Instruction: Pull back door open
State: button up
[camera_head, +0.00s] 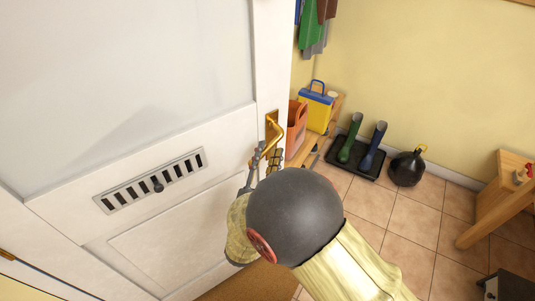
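The white back door (130,130) fills the left of the head view. It has a large pale upper panel and a slotted vent (150,182) with a small dark knob. A brass lever handle (273,132) is on the door's right edge. My gripper (266,160) is at the handle's lower end, with its grey fingers on either side of the lever's tip. Whether they are closed on it or touch it cannot be told. My arm covers the lower part of the door edge and the floor below it.
Right of the door edge, a wooden bench (307,150) holds an orange bag (296,128) and a yellow and blue bag (315,108). Boots stand on a black tray (350,167) beside a round black object (407,168). A wooden table (490,200) is at right. Tiled floor (405,215) between is clear.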

jog(key=shift+f, duration=0.1)
jog(key=v, duration=1.2)
jog(key=shift+c, duration=1.2)
